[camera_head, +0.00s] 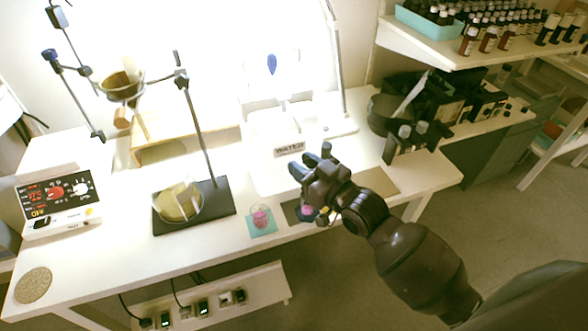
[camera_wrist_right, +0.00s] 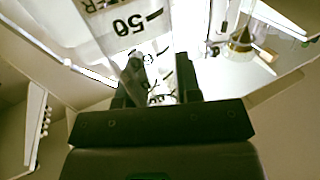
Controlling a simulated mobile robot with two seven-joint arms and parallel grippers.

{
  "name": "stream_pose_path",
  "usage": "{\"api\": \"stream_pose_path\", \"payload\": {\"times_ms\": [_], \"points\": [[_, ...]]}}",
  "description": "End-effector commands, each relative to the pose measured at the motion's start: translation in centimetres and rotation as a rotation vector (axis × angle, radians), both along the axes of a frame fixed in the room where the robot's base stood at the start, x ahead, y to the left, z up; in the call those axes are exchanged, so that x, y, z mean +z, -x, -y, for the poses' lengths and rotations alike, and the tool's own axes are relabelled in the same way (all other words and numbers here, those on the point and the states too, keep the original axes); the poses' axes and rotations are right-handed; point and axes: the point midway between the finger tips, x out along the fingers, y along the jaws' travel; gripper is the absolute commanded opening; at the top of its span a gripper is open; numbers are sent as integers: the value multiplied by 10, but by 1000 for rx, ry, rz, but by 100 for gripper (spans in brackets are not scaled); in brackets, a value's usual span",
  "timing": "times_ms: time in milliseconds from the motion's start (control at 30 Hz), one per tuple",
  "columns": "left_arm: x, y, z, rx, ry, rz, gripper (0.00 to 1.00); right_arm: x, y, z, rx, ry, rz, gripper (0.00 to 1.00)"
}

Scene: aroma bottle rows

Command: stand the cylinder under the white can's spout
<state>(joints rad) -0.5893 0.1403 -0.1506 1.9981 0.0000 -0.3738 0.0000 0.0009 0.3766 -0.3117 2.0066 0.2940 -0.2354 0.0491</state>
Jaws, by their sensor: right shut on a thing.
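My right gripper (camera_head: 312,172) is over the front of the bench, in front of the white can. It is shut on the clear cylinder, whose printed marks show between the fingers in the right wrist view (camera_wrist_right: 160,96). My left gripper is not in view.
A pink-filled beaker (camera_head: 260,217) stands on a teal mat left of the gripper. A ring stand (camera_head: 222,196) with a glass vessel at its base (camera_head: 178,202) is further left. A control box (camera_head: 57,200) is at far left. Dark bottles (camera_head: 404,143) stand at the right.

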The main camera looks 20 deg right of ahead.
Motion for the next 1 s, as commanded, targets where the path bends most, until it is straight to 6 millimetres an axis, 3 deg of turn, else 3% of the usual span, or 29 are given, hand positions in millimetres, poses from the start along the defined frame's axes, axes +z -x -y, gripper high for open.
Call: {"api": "stream_pose_path", "payload": {"times_ms": [300, 400, 567, 800, 1000], "points": [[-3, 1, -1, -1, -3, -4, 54, -1, -59, -2, 0, -1, 0, 0], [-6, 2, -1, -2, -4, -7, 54, -17, -56, -2, -1, -1, -5, 0], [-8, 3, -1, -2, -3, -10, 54, -24, -55, -2, 0, -1, -2, 0], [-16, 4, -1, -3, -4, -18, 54, -60, -55, -2, 0, 1, -4, 0], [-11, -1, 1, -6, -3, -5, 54, -71, -59, -2, 0, -1, 0, 0]]}}
